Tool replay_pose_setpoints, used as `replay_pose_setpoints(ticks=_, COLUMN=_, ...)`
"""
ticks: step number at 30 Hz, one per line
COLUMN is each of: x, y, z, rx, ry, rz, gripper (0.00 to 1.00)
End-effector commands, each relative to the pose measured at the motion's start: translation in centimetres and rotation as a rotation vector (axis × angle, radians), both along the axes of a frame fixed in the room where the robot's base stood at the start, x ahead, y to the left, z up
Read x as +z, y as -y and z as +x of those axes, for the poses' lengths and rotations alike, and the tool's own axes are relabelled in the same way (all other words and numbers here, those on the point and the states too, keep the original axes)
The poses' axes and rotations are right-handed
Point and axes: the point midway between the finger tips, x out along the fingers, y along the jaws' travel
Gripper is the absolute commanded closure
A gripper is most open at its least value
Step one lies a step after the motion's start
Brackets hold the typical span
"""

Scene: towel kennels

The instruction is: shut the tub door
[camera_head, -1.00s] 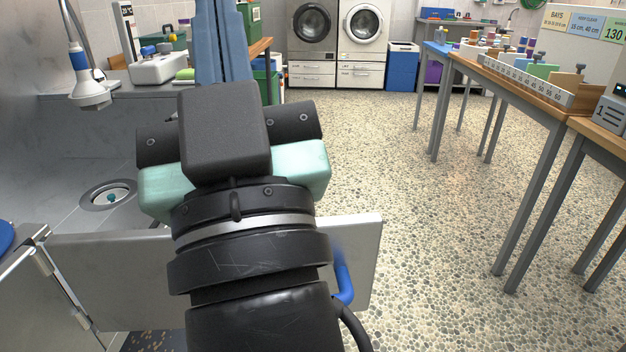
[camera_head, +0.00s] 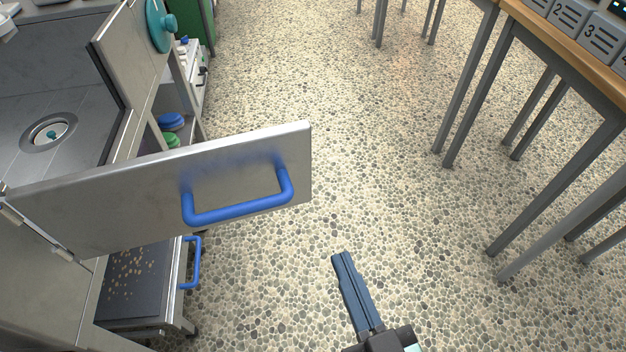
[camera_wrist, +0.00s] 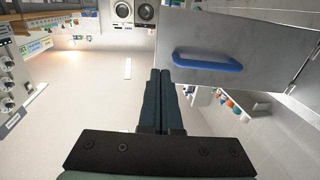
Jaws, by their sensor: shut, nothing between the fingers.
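The tub door (camera_head: 140,190) is a grey metal panel swung wide open, hinged at its left end in the head view and standing out over the floor. A blue bar handle (camera_head: 240,211) is on its near face. My gripper (camera_head: 342,258) is shut and empty, below and right of the handle in the head view, apart from the door. In the wrist view the door (camera_wrist: 262,30) fills the upper right, its blue handle (camera_wrist: 208,62) above and right of my shut fingers (camera_wrist: 160,74). The tub (camera_head: 75,85) with its round drain (camera_head: 48,132) lies behind the door.
A step with a blue handle (camera_head: 192,262) sticks out below the tub at lower left. A teal disc (camera_head: 158,25) is on a panel behind the door. Table legs (camera_head: 540,190) stand at right. The pebbled floor (camera_head: 340,150) between is clear.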

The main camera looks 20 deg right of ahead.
Motion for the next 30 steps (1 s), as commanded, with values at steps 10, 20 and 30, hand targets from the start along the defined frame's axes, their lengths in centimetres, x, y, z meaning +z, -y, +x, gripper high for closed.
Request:
replay_pose_setpoints(ticks=10, x=0.3, y=0.4, z=3.3, rx=-0.002, ry=0.002, rz=0.003, gripper=1.0)
replay_pose_setpoints(ticks=20, x=0.3, y=1.0, z=9.1, rx=-0.002, ry=0.001, rz=0.004, gripper=1.0)
replay_pose_setpoints(ticks=30, x=0.0, y=1.5, z=13.2, rx=-0.003, ry=-0.001, rz=0.002, gripper=1.0)
